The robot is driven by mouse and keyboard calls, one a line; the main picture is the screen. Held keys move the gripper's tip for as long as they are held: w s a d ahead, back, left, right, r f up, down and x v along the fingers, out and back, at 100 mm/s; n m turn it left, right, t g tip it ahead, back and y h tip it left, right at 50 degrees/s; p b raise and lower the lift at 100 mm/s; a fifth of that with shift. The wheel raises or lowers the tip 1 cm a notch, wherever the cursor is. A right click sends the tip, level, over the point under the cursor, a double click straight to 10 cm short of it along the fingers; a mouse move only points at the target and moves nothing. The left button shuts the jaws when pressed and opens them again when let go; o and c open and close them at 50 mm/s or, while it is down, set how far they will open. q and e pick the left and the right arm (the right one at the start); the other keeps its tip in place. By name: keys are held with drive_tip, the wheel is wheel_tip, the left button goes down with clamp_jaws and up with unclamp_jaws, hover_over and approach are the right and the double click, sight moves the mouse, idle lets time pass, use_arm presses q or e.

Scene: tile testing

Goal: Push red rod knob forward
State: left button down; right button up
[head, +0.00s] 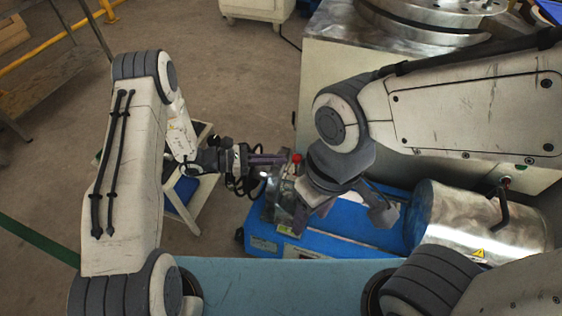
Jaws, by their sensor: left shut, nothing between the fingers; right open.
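The red rod knob (296,158) is a small red ball at the upper edge of a grey metal block (281,190) on a blue machine base (300,244). My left gripper (284,159) is shut and empty, with its fingertips pointing right at the knob and very close to it. I cannot tell whether they touch. My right gripper (342,218) is open above the blue base, to the right of and below the knob. Its fingers point downward in the picture and partly hide the block and base.
A shiny metal cylinder (470,222) with a dark handle (502,208) lies at the right end of the blue base. A small white-framed stand (200,205) is to the left. A large metal-topped machine (335,25) stands behind. Open floor lies at the upper left.

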sight(294, 161)
use_arm(q)
drive_tip(key=shift+x, duration=0.8)
drive_tip(key=shift+d, duration=0.1)
drive_tip(key=shift+s+d+r+p, duration=0.1)
drive_tip(key=shift+s+d+p, duration=0.15)
drive_tip(key=shift+d, duration=0.2)
drive_tip(key=shift+s+d+r+p, duration=0.1)
drive_tip(key=shift+s+d+p, duration=0.1)
drive_tip(key=shift+d, duration=0.25)
drive_tip(key=shift+d+f, duration=0.1)
drive_tip(key=shift+f, duration=0.05)
drive_tip(key=shift+w, duration=0.1)
